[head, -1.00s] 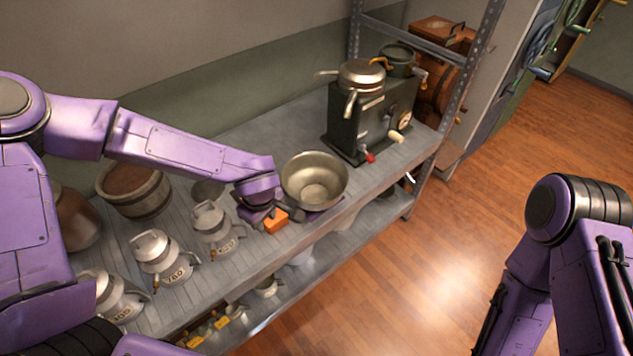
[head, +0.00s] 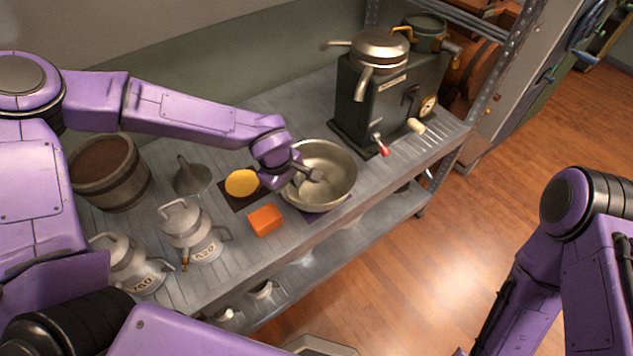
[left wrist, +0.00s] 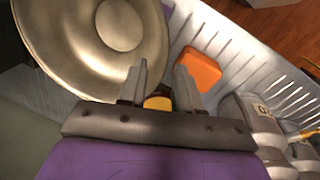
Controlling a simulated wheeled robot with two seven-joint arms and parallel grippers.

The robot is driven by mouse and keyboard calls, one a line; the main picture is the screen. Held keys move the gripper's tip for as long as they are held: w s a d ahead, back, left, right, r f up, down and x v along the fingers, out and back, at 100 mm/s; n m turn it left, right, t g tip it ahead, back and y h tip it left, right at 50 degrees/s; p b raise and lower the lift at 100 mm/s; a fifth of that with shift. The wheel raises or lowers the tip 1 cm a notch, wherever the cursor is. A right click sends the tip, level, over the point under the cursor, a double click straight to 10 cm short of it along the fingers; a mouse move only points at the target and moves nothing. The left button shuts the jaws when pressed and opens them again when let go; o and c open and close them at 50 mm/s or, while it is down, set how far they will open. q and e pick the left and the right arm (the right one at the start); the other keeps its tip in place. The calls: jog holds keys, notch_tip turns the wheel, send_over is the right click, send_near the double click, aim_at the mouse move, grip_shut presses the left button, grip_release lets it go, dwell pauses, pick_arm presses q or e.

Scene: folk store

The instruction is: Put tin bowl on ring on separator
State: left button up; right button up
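The tin bowl (head: 335,190) stands upright on the shelf top, on a purple mat (head: 312,214). It also fills the upper left of the left wrist view (left wrist: 65,45). My left gripper (head: 302,178) is at the bowl's left rim with its fingers apart. In the left wrist view the gripper (left wrist: 160,82) has one finger over the bowl and the other outside the rim; contact is unclear. The dark green separator (head: 372,100) stands behind and right of the bowl, with a spouted metal pan (head: 380,48) on top. I cannot make out the ring for certain. My right gripper is out of view.
An orange block (head: 265,219) and a yellow disc on a dark mat (head: 242,183) lie left of the bowl. A funnel (head: 191,177), milk cans (head: 190,232) and a wooden tub (head: 108,170) stand farther left. A metal post (head: 487,95) rises right of the separator.

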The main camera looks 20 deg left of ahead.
aim_at(292, 198)
pick_arm(q)
jog(key=f, duration=0.3)
jog(key=f+p, duration=0.1)
jog(key=f, duration=0.1)
jog(key=shift+w+d+f, duration=0.25)
jog(key=shift+d+f, duration=0.05)
jog(key=shift+f, duration=0.05)
jog(key=shift+w+f, duration=0.2)
jog(key=shift+s, duration=0.1)
grip_shut()
jog(key=shift+r, duration=0.1)
